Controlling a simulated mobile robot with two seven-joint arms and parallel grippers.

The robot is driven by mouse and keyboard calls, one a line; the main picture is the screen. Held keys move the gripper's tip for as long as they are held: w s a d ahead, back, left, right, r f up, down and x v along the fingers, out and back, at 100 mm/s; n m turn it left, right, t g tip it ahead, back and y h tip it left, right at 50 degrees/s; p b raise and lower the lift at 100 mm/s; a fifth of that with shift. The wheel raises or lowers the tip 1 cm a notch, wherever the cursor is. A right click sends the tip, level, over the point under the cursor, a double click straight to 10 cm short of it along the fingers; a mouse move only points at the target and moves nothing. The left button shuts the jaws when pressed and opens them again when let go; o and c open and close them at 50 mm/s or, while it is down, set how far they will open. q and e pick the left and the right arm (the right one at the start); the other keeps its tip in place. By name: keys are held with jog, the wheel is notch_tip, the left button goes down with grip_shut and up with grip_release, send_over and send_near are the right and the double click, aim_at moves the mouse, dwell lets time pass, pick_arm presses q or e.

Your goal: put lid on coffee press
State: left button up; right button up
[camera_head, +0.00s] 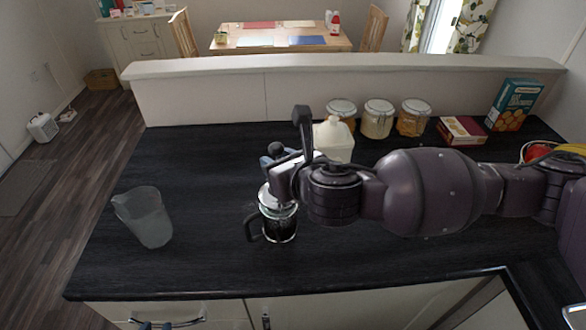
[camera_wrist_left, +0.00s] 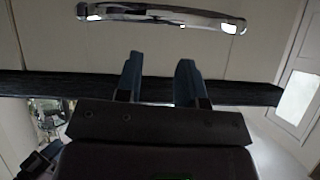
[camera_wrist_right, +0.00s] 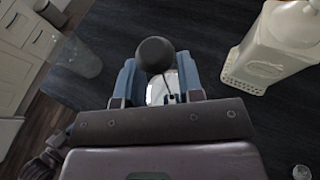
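The coffee press (camera_head: 281,230), a glass jug with a dark handle and dark contents, stands upright on the black counter. My right gripper (camera_head: 274,157) reaches in above it. The lid's round black knob (camera_wrist_right: 156,54) fills the gap between my right fingers, and a pale part of the lid (camera_wrist_right: 161,90) shows below it in the right wrist view. The lid is over the press; my arm partly hides the join, so I cannot tell whether it is seated. My left gripper (camera_wrist_left: 159,80) is empty with fingers apart, facing the cabinet front below the counter edge.
A translucent cup (camera_head: 146,217) stands on the left of the counter. A white jug (camera_head: 333,141) is close behind my right gripper. Jars (camera_head: 378,119) and boxes (camera_head: 515,104) line the back. A cabinet handle (camera_wrist_left: 160,16) lies ahead of my left gripper.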

jog(key=v, duration=1)
jog(key=shift+b, duration=0.4)
jog(key=shift+f, duration=0.1)
jog(key=s+d+f+n+g+h, duration=0.4)
jog(key=s+d+f+n, duration=0.65)
jog(key=n, duration=0.45)
jog(key=s+d+f+n+g+h, duration=0.4)
jog(key=s+d+f+n, duration=0.4)
jog(key=d+f+n, duration=0.6)
jog(key=w+a+f+n+t+y, duration=0.1)
jog(key=w+f+n+t, duration=0.1)
jog(key=w+f+t, duration=0.5)
notch_tip(320, 180, down, 2)
jog(key=shift+w+a+f+t, duration=0.2)
jog(key=shift+w+a+t, duration=0.1)
jog(key=shift+a, duration=0.1)
